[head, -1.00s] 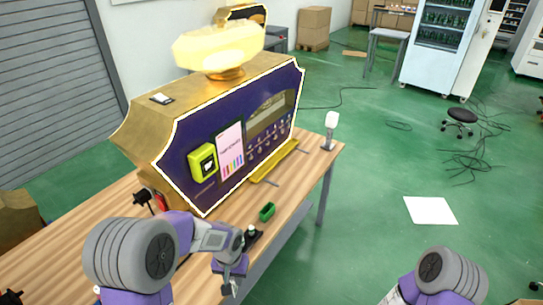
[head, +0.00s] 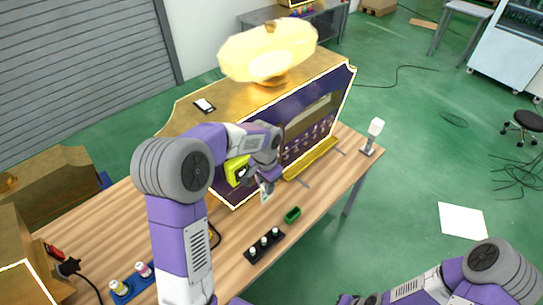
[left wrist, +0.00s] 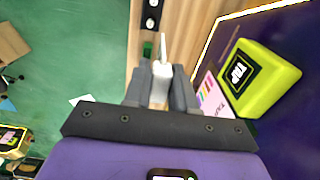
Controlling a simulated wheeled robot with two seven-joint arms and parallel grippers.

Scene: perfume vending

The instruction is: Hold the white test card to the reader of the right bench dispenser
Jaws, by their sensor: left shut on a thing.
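The right bench dispenser (head: 325,112) is a purple and gold machine on the wooden bench. Its yellow-green reader (head: 236,171) is on the front panel, partly hidden by my left arm; it shows fully, marked TAP, in the left wrist view (left wrist: 260,78). My left gripper (head: 266,192) is in front of the panel, just right of the reader in the head view. In the left wrist view it is shut on the white test card (left wrist: 161,62), seen nearly edge-on, apart from the reader. My right arm is at the bottom right; its gripper (head: 358,299) barely shows at the frame edge.
A black holder with several small bottles (head: 264,246) and a green block (head: 292,214) are on the bench below the dispenser. A white-topped stand (head: 373,137) is at the bench's right end. Another gold dispenser (head: 22,245) is at the left.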

